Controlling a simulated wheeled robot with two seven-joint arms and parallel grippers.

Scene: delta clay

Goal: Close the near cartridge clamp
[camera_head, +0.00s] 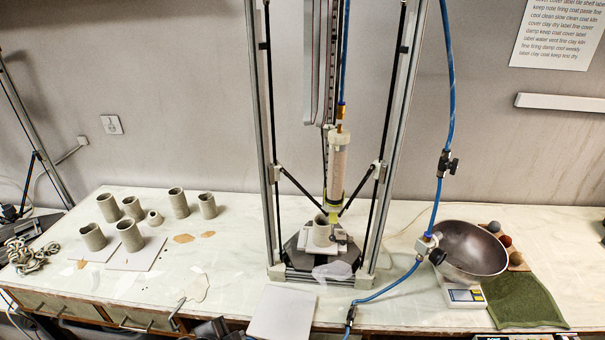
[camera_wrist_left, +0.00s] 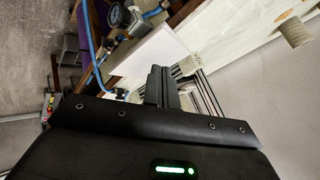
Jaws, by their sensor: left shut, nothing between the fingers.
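A clay cartridge (camera_head: 338,165) hangs upright inside the delta printer frame (camera_head: 255,120), fed by a blue hose from above. A white board and metal rails lie beyond the fingers. My right gripper is not in view.
Several grey clay cylinders (camera_head: 179,203) stand at the left of the table (camera_head: 230,260). A white board (camera_head: 282,312) lies at the front edge. A metal bowl (camera_head: 470,250) on a scale (camera_head: 465,297) and a green towel (camera_head: 523,301) are at right. The blue hose crosses the front.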

